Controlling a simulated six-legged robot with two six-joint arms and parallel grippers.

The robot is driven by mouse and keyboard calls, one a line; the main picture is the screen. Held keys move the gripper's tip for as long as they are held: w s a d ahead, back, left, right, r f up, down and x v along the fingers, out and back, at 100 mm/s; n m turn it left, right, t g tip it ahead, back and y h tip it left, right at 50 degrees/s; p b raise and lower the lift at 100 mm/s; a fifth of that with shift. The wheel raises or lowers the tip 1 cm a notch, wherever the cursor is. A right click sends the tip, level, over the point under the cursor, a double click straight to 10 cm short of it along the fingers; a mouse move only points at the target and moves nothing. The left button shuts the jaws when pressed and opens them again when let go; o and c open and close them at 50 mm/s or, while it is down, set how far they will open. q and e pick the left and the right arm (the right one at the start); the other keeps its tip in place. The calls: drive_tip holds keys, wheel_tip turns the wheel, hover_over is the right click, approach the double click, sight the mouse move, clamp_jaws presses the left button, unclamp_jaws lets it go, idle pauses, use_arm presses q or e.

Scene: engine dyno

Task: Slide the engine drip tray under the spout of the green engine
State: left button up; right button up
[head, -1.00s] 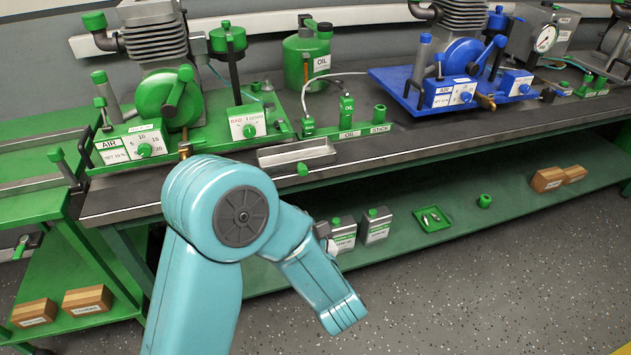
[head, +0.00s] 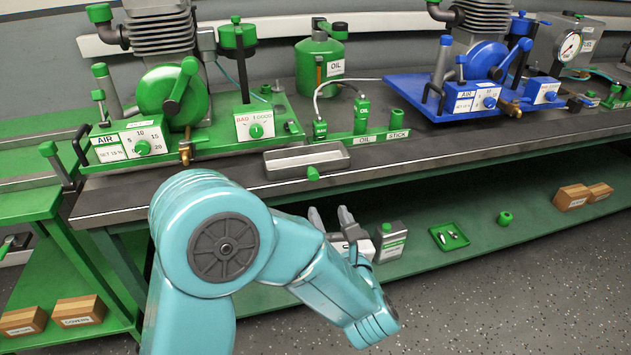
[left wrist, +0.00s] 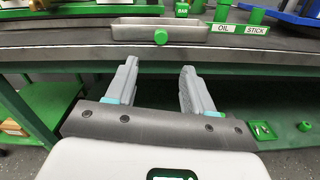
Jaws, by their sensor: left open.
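The drip tray (head: 307,157) is a shallow grey metal tray with a green knob (head: 313,173) on its front. It sits on the dark bench top near the front edge, to the right of the green engine (head: 172,92). The engine's brass spout (head: 185,151) is left of the tray and apart from it. My left gripper (head: 331,218) is open and empty, in front of and below the bench edge. In the left wrist view the tray (left wrist: 186,31) and its knob (left wrist: 161,37) lie beyond the open fingers (left wrist: 157,84). My right gripper is not seen.
A green OIL and STICK stand (head: 362,117) is just right of the tray. A blue engine (head: 478,65) is farther right. A green cart (head: 50,214) stands left.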

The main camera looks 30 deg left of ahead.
sight(314, 178)
use_arm(q)
drive_tip(key=x, duration=1.1)
drive_tip(key=shift+w+a+p, duration=0.3)
drive_tip(key=shift+p, duration=0.05)
clamp_jaws()
